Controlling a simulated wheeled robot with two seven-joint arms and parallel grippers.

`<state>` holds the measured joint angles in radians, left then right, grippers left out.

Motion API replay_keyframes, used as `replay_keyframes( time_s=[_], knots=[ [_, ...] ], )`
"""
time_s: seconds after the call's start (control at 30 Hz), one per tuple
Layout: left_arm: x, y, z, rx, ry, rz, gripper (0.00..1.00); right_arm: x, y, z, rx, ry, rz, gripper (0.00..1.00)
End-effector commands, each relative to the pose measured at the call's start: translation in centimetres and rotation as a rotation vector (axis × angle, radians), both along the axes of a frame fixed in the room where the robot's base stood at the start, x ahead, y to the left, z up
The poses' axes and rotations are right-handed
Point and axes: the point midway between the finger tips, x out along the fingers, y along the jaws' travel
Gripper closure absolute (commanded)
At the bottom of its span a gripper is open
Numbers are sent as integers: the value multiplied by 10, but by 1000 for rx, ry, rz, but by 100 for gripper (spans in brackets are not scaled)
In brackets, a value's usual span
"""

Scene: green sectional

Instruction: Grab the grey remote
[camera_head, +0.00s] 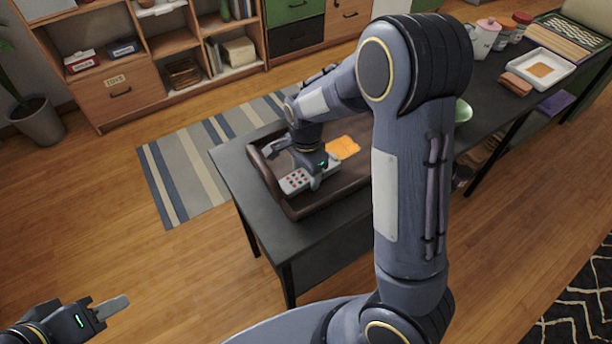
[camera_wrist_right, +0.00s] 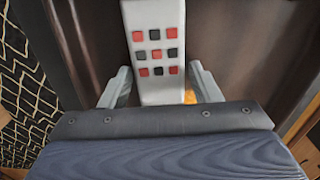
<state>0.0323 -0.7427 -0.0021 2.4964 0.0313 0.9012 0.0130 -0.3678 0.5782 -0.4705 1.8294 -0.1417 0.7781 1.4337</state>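The grey remote (camera_head: 294,181) is light grey with red and black buttons. It lies in a dark brown tray (camera_head: 291,207) on a black table. My right gripper (camera_head: 316,180) is down inside the tray at the remote. In the right wrist view, the remote (camera_wrist_right: 154,50) runs between the two fingers of my right gripper (camera_wrist_right: 162,80), one on each side. The fingers look open, with narrow gaps beside the remote; contact is not clear. My left gripper (camera_head: 108,308) is at the lower left over the floor, away from the table; its finger opening is not clear.
An orange cloth-like item (camera_head: 343,147) lies in the tray beside the remote. My right arm hides part of the black table (camera_head: 330,243). A pink-lidded pot (camera_head: 484,38), a white tray (camera_head: 537,67) and books stand at its far end.

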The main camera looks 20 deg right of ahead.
Motion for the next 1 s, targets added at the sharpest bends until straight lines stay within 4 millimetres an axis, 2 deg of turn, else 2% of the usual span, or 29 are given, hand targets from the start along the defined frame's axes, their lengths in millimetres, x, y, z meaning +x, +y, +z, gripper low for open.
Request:
replay_keyframes(
  time_s=[0.03, 0.27, 0.53, 0.67, 0.87, 1.0],
  knots=[
    [0, 0, 0, 0, 0, 0, 64, 0, 0, 0, 0, 0, 0, 50],
    [0, 0, 0, 0, 0, 0, 64, 0, 0, 0, 0, 0, 0, 80],
    [0, 0, 0, 0, 0, 0, 64, 0, 0, 2, 0, -1, 0, 80],
    [0, 0, 2, 0, 0, 0, 64, 1, 0, 9, 0, -1, 1, 80],
    [0, 0, 6, 0, 0, 0, 64, 1, 0, 34, 1, -4, 1, 80],
    [0, 0, 8, 0, 0, 0, 64, -16, 1, 52, 3, -4, 2, 80]
  ],
)
